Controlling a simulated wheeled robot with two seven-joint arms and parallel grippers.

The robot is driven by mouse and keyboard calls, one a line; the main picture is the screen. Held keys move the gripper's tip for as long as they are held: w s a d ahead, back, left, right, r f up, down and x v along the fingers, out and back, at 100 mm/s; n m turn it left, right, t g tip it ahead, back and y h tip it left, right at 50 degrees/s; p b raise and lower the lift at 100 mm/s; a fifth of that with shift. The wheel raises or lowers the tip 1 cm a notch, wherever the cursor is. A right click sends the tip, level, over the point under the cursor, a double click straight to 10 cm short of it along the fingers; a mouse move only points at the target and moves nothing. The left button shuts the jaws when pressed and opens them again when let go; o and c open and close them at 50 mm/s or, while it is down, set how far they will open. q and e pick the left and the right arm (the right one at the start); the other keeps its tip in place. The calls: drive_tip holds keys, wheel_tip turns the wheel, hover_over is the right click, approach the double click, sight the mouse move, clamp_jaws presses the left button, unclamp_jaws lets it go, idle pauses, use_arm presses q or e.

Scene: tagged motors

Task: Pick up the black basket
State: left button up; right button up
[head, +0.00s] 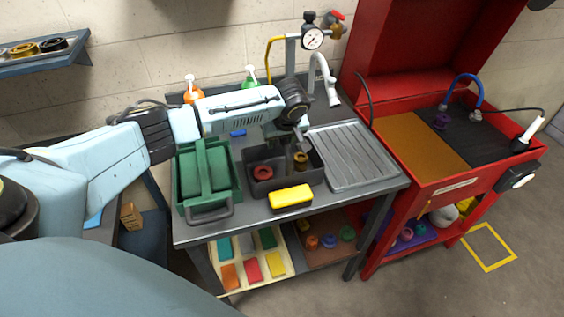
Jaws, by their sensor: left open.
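The black basket (283,184) stands on the grey workbench near its middle. It holds a red ring-shaped part (263,172) and a small brass-brown part (301,160). My left arm reaches in from the left, and my left gripper (298,139) is over the back right part of the basket, pointing down. It is open. Its fingers are small and dark in this view, and I cannot tell whether they touch the basket's rim. The arm and gripper hide part of the basket's back side. My right gripper is not in view.
A green basket (185,200) stands close on the left. A yellow block (290,196) sits at the black basket's front. A ribbed metal drainer (352,158) and tap (329,82) are on the right. A red cabinet bench (458,180) stands further right.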

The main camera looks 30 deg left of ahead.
use_arm(q)
clamp_jaws()
drive_tip(key=shift+w+r, duration=0.15)
